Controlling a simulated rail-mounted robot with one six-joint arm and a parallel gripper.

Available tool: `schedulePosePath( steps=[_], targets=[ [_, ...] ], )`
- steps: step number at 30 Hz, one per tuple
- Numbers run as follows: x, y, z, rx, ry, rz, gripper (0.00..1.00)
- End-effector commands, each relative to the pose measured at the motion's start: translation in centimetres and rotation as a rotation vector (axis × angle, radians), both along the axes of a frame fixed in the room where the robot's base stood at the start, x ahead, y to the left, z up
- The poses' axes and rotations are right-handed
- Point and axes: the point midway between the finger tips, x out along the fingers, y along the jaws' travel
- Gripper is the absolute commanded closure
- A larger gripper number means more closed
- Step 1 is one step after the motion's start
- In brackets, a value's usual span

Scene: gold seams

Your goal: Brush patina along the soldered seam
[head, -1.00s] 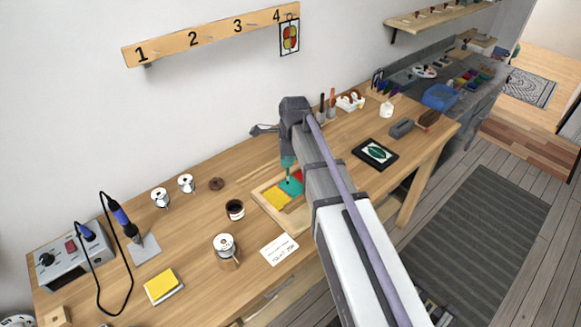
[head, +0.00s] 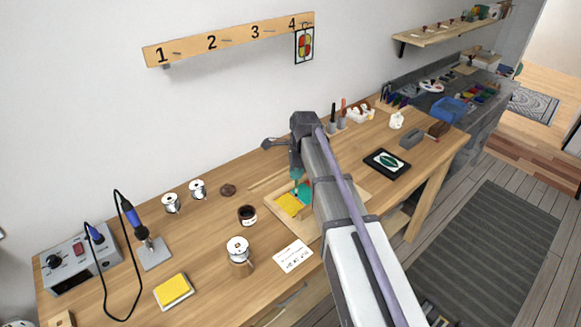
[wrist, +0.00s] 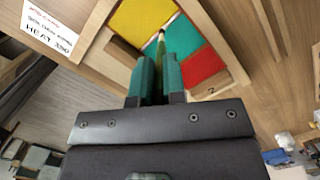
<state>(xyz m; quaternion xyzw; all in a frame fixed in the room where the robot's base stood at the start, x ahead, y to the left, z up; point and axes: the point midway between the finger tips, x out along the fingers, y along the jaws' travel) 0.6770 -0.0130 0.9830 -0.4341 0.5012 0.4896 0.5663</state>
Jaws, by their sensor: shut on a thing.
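My gripper (head: 297,184) has green fingers and is over the glass panel on the bench. In the wrist view my gripper (wrist: 159,78) is shut on a slim brush (wrist: 161,48), tip pointing at the panel. The tip appears at the seam between the yellow glass (wrist: 138,18) and the teal glass (wrist: 182,42); I cannot tell if it touches. Red glass (wrist: 203,66) adjoins the teal. A wooden frame (wrist: 94,32) surrounds the panel. In the head view, my arm hides the panel's right part; yellow glass (head: 288,206) and teal glass show.
A soldering station (head: 78,262), iron and yellow sponge (head: 173,291) are at left. A framed leaf picture (head: 387,163) lies right.

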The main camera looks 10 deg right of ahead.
Motion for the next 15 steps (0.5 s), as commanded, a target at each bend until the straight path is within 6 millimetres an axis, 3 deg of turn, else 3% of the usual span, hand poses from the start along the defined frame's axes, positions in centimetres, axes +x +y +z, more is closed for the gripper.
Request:
schedulePosePath(
  steps=[9,15],
  targets=[
    [-3.7,-1.8,0.0,0.000,0.000,-0.001,1.00],
    [-4.6,-2.3,0.0,0.000,0.000,-0.001,1.00]
  ],
)
